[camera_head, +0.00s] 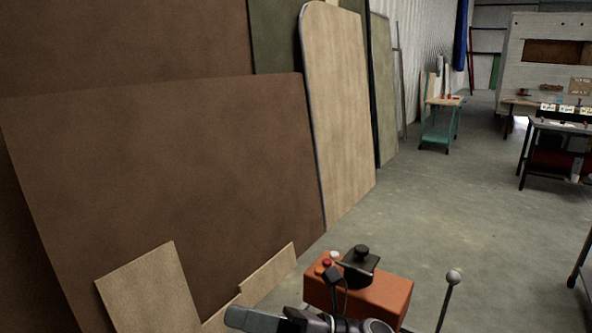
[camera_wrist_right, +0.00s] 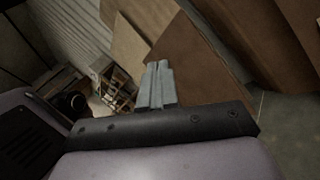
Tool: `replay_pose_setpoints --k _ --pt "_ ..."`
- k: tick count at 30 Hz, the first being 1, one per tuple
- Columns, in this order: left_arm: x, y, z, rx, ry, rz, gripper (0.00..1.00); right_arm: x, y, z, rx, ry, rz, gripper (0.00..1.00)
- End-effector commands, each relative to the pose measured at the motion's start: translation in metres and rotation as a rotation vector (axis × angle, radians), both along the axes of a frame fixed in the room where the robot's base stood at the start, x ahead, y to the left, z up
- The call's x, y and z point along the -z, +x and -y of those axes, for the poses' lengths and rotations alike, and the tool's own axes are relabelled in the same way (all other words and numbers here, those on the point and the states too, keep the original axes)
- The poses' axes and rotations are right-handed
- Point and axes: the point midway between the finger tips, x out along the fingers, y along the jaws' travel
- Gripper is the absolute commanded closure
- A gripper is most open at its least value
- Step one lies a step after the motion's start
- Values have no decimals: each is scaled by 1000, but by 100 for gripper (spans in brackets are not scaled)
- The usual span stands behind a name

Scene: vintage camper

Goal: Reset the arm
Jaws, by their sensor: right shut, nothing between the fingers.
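My right gripper (camera_head: 236,316) shows at the bottom of the head view, where its grey fingers point left. It is in the air in front of the leaning boards. In the wrist view the two grey fingers of the right gripper (camera_wrist_right: 156,66) lie side by side, shut with nothing between them. The wrist body fills the bottom of that view. The left gripper is in neither view.
Large brown panels (camera_head: 170,180) and a pale rounded board (camera_head: 338,110) lean along the left. An orange box (camera_head: 380,298) with a black top part stands close beyond my arm. A teal cart (camera_head: 440,125) and workbench (camera_head: 560,128) stand farther back. Concrete floor (camera_head: 450,210) between is clear.

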Motion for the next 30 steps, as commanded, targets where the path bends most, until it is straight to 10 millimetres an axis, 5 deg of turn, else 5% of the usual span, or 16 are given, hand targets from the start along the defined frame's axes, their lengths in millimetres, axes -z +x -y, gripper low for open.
replay_pose_setpoints --k 8,15,20,24,30 --pt "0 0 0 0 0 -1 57 47 22 58 240 337 -724 100" --pt "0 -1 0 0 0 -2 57 129 17 131 443 641 -1327 100" --pt "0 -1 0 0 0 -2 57 196 -14 183 583 862 -1705 100" --pt "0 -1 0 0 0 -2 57 251 -59 224 714 1067 -1998 100" --pt "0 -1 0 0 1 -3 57 299 -121 261 860 1297 -2267 100"
